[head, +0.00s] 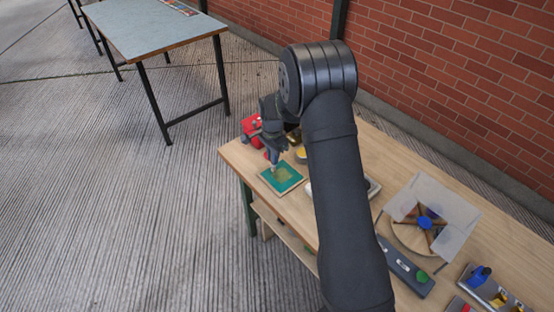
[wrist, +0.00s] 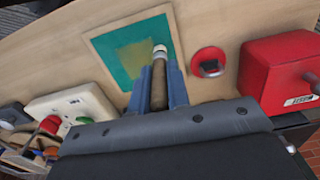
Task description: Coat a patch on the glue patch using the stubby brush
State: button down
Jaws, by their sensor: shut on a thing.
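The glue patch is a teal square (head: 291,184) with a pale border, lying on the wooden workbench. It also shows in the wrist view (wrist: 113,67), with a yellowish-olive coated area (wrist: 135,57) in its middle. My gripper (wrist: 160,88) is shut on the stubby brush (wrist: 159,75), which has a brown handle and a pale tip. The brush points at the right part of the patch, beside the yellowish area. I cannot tell whether its tip touches the surface. In the head view my gripper (head: 273,160) is over the patch's far left part, and the brush is mostly hidden.
A red box (wrist: 280,72) and a red round piece (wrist: 208,62) stand right of the patch in the wrist view. The workbench (head: 300,213) also carries a round turntable (head: 410,236) and a grey control box (head: 405,270).

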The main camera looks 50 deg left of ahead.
jog(key=shift+r, duration=3.9)
jog(key=w+d+r, duration=0.2)
jog(key=w+d, duration=1.8)
jog(key=d, duration=0.3)
jog(key=w+d, duration=0.1)
jog(key=d, duration=0.4)
jog(key=w+d, duration=0.2)
jog(key=d, duration=0.3)
jog(key=w+d, duration=0.1)
jog(key=d, duration=0.5)
jog(key=shift+w+d+r, duration=0.1)
jog(key=shift+w+r, duration=0.05)
jog(key=shift+w, duration=0.05)
jog(key=d, duration=1.6)
jog(key=shift+s+d+r, duration=0.3)
jog(key=shift+s+d, duration=0.05)
jog(key=shift+d, duration=0.05)
jog(key=shift+w, duration=0.1)
